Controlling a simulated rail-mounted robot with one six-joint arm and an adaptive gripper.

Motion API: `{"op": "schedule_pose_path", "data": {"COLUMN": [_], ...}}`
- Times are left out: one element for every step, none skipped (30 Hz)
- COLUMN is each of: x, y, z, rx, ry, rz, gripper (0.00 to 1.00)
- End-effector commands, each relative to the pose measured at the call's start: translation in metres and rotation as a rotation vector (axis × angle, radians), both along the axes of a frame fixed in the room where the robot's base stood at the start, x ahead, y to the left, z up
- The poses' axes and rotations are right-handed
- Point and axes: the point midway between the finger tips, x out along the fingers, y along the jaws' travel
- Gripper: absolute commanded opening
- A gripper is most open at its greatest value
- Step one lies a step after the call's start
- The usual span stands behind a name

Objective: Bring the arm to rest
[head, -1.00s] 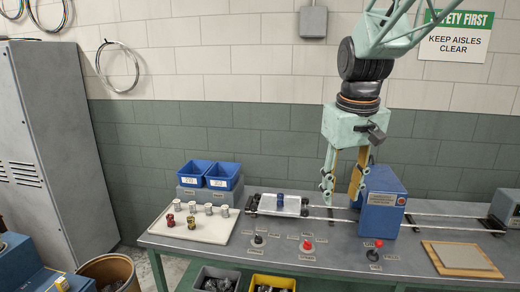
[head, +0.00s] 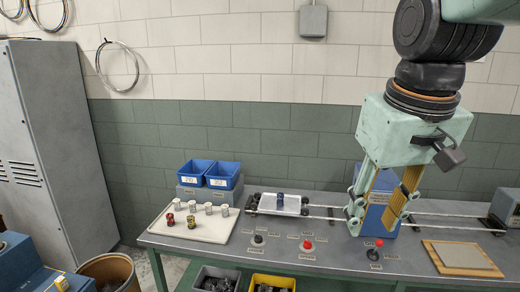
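My gripper (head: 379,222) hangs pointing down at the right of the head view, in front of the blue box-shaped machine (head: 376,215) on the bench. Its two fingers, with yellowish inner pads, are apart with nothing between them. They hide much of the blue machine. My arm comes in from the top right corner.
A red button (head: 307,244), a red-knobbed lever (head: 378,243) and a framed board (head: 460,258) lie to the front.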

Motion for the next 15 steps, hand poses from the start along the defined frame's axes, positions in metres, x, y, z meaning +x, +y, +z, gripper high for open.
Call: {"op": "schedule_pose_path", "data": {"x": [-0.010, -0.015, -0.022, -0.028, -0.033, -0.040, -0.046, -0.051, -0.058, -0.063, -0.068, -0.075, -0.080, -0.085, -0.093], "y": [0.000, 0.000, 0.000, 0.000, 0.000, 0.000, 0.000, 0.000, 0.000, 0.000, 0.000, 0.000, 0.000, 0.000, 0.000], "z": [0.001, 0.001, 0.000, 0.000, 0.000, 0.000, 0.000, -0.001, -0.001, -0.002, -0.003, -0.003, -0.004, -0.005, -0.006], "rx": [0.002, 0.003, 0.005, 0.006, 0.007, 0.008, 0.011, 0.012, 0.013, 0.014, 0.016, 0.017, 0.018, 0.019, 0.021], "ry": [-0.005, -0.008, -0.010, -0.013, -0.015, -0.018, -0.021, -0.023, -0.026, -0.029, -0.030, -0.034, -0.036, -0.038, -0.042], "rz": [-0.005, -0.007, -0.010, -0.014, -0.016, -0.020, -0.024, -0.027, -0.030, -0.033, -0.036, -0.039, -0.042, -0.044, -0.047], "gripper": [0.34, 0.34, 0.34, 0.34, 0.34, 0.34, 0.34, 0.34, 0.34, 0.34, 0.34, 0.34, 0.34, 0.34, 0.34]}}
